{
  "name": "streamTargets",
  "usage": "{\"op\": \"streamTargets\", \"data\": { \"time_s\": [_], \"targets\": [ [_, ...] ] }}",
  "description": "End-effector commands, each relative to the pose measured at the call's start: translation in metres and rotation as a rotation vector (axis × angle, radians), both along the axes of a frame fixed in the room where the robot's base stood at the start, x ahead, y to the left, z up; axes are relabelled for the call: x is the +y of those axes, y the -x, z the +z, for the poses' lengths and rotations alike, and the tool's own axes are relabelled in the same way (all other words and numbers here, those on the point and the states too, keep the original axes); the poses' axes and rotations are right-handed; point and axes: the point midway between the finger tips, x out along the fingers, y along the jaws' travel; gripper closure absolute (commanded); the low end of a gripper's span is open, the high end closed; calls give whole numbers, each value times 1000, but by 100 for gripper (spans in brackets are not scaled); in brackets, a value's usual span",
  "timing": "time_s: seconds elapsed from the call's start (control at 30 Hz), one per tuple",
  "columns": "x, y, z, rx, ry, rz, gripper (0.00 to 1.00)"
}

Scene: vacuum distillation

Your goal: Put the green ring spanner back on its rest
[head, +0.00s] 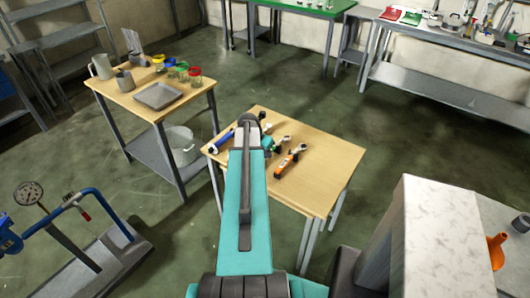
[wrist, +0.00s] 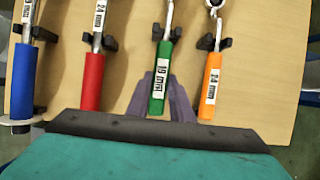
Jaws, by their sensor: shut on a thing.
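The green ring spanner (wrist: 158,92), labelled 19 mm, lies between the two grey-purple fingers of my gripper (wrist: 160,100) in the wrist view. My gripper is shut on its green handle. The spanner's metal shaft runs up the picture, over or in a black rest (wrist: 174,33); I cannot tell whether it touches the rest. Its ring end is cut off at the top edge. In the head view my arm covers most of the gripper and the spanner.
On the wooden table (head: 330,155), a red spanner (wrist: 93,82) and a blue spanner (wrist: 22,80) lie left of the green one, and an orange spanner (wrist: 210,88) lies right. Each is at a black rest. The table's right part is clear.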

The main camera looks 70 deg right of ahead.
Motion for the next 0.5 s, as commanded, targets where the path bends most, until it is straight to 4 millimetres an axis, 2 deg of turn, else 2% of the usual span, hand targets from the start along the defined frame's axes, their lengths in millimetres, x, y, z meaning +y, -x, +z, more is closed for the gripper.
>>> {"op": "streamTargets", "data": {
  "time_s": [0.5],
  "targets": [
    [0,0,-10,0,2,0,100]
  ]
}}
